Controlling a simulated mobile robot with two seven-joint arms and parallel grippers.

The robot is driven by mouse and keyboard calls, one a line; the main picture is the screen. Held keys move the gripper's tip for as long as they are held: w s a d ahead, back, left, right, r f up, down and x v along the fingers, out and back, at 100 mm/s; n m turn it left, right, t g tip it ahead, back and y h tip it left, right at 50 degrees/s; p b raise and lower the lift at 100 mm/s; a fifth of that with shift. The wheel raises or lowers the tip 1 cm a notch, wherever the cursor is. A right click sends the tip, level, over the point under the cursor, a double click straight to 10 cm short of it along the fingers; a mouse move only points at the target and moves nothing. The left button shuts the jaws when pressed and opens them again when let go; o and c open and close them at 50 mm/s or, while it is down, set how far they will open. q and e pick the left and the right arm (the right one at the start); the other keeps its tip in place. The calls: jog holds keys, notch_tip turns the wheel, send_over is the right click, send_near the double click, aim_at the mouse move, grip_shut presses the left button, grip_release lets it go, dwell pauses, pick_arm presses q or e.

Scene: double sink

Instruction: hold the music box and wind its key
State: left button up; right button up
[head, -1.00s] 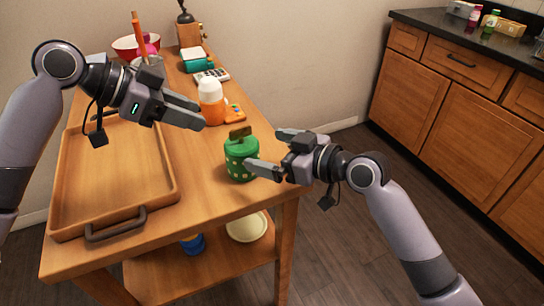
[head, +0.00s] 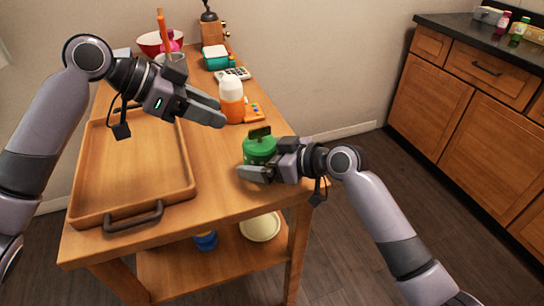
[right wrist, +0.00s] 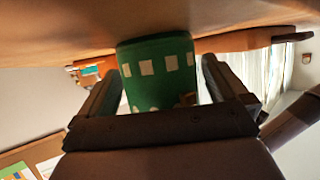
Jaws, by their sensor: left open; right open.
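The music box (head: 259,150) is a green cylinder with pale squares and a dark key (head: 260,132) on top. It stands on the wooden table near its right edge. My right gripper (head: 252,168) is open, with its fingers on either side of the box. In the right wrist view the green box (right wrist: 158,75) sits between the two open fingers (right wrist: 158,88), with small gaps visible beside it. My left gripper (head: 222,112) is open and empty above the table, up and left of the box, apart from the key.
A wooden tray (head: 133,212) with dark handles fills the table's left part. An orange bottle with a white top (head: 231,100) and an orange device (head: 254,112) stand behind the box. A calculator, teal container, grinder and red bowl are farther back.

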jog(key=shift+a, duration=0.1)
jog(key=c, duration=1)
